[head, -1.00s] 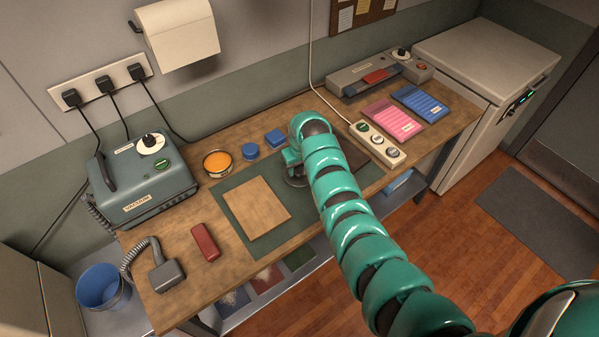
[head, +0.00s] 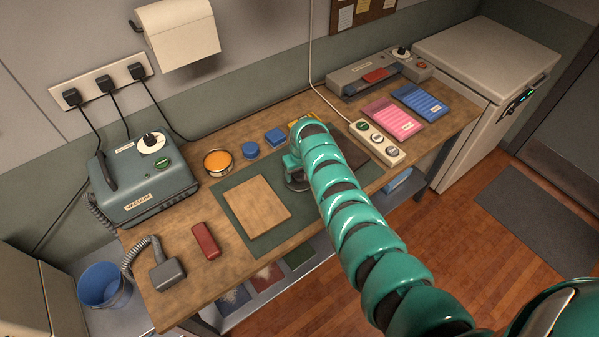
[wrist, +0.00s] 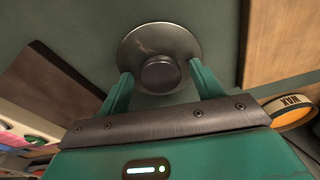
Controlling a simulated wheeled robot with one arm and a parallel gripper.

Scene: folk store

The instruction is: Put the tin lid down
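The tin lid (wrist: 144,45) is a round grey metal disc with a dark knob (wrist: 160,75) at its middle. In the head view the lid (head: 295,184) shows partly from behind my arm, at the green mat (head: 235,208), right of the wooden board. It looks flat on the mat or very close to it. My gripper (wrist: 160,82) is over the lid, with one finger on each side of the knob. A gap shows between each finger and the knob. In the head view my gripper (head: 292,168) is mostly hidden by my wrist. The open tin (head: 217,162) with orange contents stands left of the mat.
A wooden board (head: 257,206) lies on the mat left of the lid. A dark flat piece (head: 353,153) lies right of my wrist. A vacuum unit (head: 145,185), red block (head: 206,241) and switch box (head: 377,143) are around the mat.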

